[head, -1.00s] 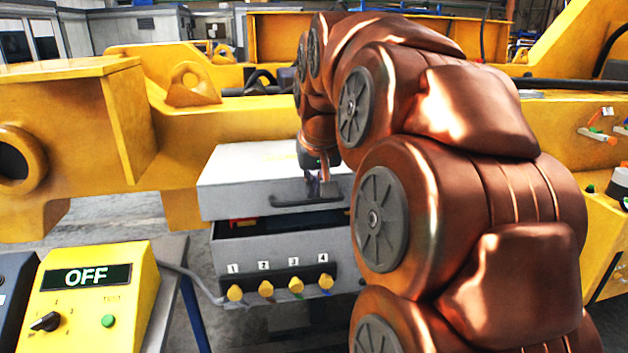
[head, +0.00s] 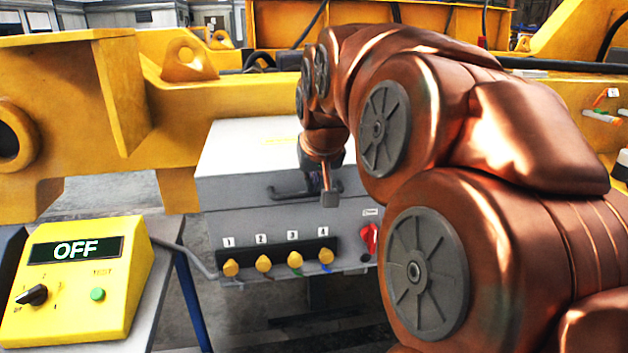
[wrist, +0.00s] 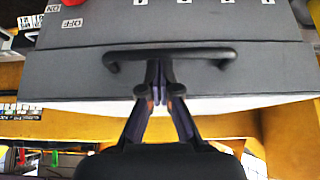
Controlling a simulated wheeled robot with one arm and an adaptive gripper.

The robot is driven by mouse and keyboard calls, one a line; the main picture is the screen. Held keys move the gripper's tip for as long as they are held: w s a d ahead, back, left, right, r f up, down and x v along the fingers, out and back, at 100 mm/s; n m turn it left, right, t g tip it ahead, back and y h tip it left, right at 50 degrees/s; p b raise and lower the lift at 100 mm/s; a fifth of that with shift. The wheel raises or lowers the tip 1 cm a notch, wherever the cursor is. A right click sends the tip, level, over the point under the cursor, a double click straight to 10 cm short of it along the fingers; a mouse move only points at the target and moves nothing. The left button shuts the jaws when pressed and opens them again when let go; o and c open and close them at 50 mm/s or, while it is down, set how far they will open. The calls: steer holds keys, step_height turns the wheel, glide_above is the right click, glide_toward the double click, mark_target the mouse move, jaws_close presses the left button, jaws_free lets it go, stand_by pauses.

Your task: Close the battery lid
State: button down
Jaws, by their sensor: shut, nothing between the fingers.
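The grey battery box stands in the middle of the head view, and its light grey lid (head: 245,155) lies down on it with no dark gap showing at the front. A dark bar handle (head: 285,192) is on the lid's front edge; the wrist view also shows this handle (wrist: 205,54) across the box. My gripper (wrist: 158,68) is shut and empty, its fingertips at the middle of the handle. I cannot tell whether they touch it.
Several yellow numbered plugs (head: 263,263) and a red switch (head: 370,240) are on the box front. A yellow control box (head: 85,275) reading OFF stands on a table at lower left. Yellow steel beams (head: 215,90) stand behind.

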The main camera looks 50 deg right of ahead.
steer(key=shift+s+a+f, duration=0.15)
steer(key=shift+a+f, duration=0.05)
steer(key=shift+f, duration=1)
steer(key=shift+t, duration=0.3)
steer(key=r, duration=0.6)
steer(key=shift+w+d+r, duration=0.15)
steer(key=shift+w+d, duration=0.15)
steer(key=shift+w, duration=0.05)
steer(key=v, duration=0.9)
steer(key=shift+r+b, duration=0.3)
steer(key=shift+r, duration=0.05)
steer(key=shift+w, duration=0.15)
